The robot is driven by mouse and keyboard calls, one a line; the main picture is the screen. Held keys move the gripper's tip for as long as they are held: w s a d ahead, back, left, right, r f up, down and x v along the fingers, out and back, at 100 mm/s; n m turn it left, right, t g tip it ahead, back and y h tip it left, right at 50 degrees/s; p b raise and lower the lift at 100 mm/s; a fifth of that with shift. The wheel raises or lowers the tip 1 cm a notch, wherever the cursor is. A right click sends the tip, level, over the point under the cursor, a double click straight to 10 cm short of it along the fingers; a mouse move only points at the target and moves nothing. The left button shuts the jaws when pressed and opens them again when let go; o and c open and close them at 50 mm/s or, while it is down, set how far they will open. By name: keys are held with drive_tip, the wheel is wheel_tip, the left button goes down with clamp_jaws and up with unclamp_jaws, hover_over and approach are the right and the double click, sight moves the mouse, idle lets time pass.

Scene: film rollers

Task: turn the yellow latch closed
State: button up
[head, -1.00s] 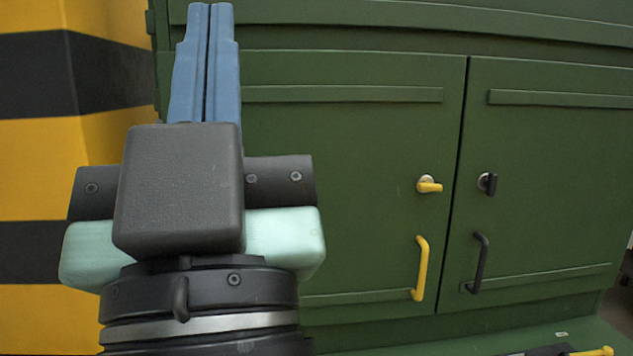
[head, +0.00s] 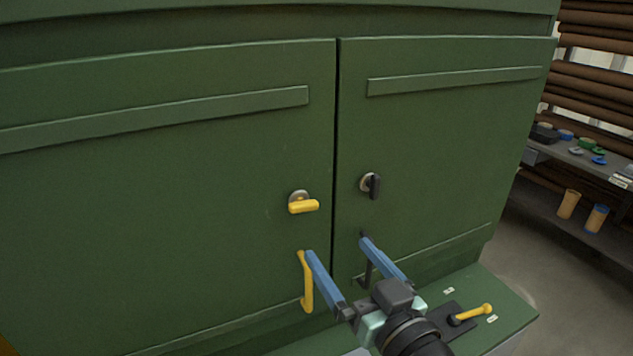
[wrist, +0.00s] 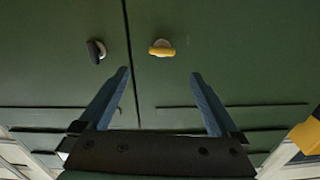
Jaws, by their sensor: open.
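The yellow latch (head: 303,206) is on the left green door (head: 180,180), near the seam between the doors. Its bar lies about level and points right from a round metal base. It also shows in the wrist view (wrist: 161,50), above and between my fingertips. My gripper (head: 335,247) is open and empty, its two blue fingers wide apart, below the latch in the head view. In the wrist view my gripper (wrist: 160,73) shows nothing between the fingers but green door. I see no contact with the latch.
A black latch (head: 374,186) sits upright on the right door. A yellow handle (head: 306,285) and a partly hidden black handle (head: 367,268) are near my fingers. A yellow lever (head: 473,313) lies on the ledge at lower right. Shelves (head: 590,165) stand at far right.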

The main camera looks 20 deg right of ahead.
sight(306, 210)
drive_tip(key=w+p, duration=0.1)
drive_tip(key=w, duration=0.2)
drive_tip(key=w+p, duration=0.2)
drive_tip(key=w, duration=0.2)
drive_tip(key=w+p, duration=0.1)
drive_tip(key=w, duration=0.3)
drive_tip(key=shift+w+a+r+p, duration=0.1)
drive_tip(key=shift+a+r+p, duration=0.05)
drive_tip(key=shift+a+p, duration=0.2)
drive_tip(key=shift+w, duration=0.65)
drive_tip(key=c, duration=1.4)
drive_tip(key=shift+o, duration=0.2)
